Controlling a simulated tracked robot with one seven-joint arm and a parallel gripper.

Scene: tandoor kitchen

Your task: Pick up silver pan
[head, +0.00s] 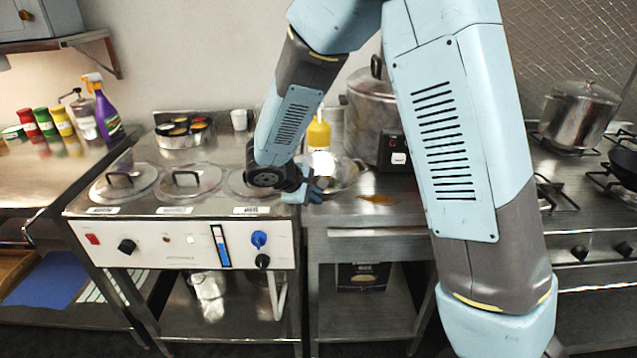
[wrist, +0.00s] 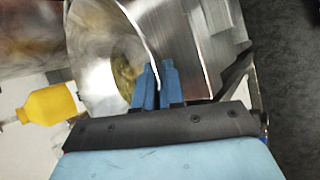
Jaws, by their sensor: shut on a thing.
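The silver pan (head: 346,174) is on the steel table (head: 402,199) in the middle of the head view, partly hidden behind my gripper. In the wrist view the silver pan (wrist: 90,50) is a shiny round bowl shape, with something yellowish-brown showing inside it. My gripper (head: 314,190) is at the pan's left front side. In the wrist view my gripper (wrist: 154,82) has its blue fingers close together on the pan's rim, one inside and one outside. I cannot tell whether the pan is clear of the table.
A yellow bottle (head: 319,134) stands behind the pan, and a large lidded pot (head: 371,110) stands to the right. A steam counter (head: 180,241) with round lids is on the left. A brown spill (head: 377,199) lies on the table. A steel pot (head: 577,115) sits on the stove at right.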

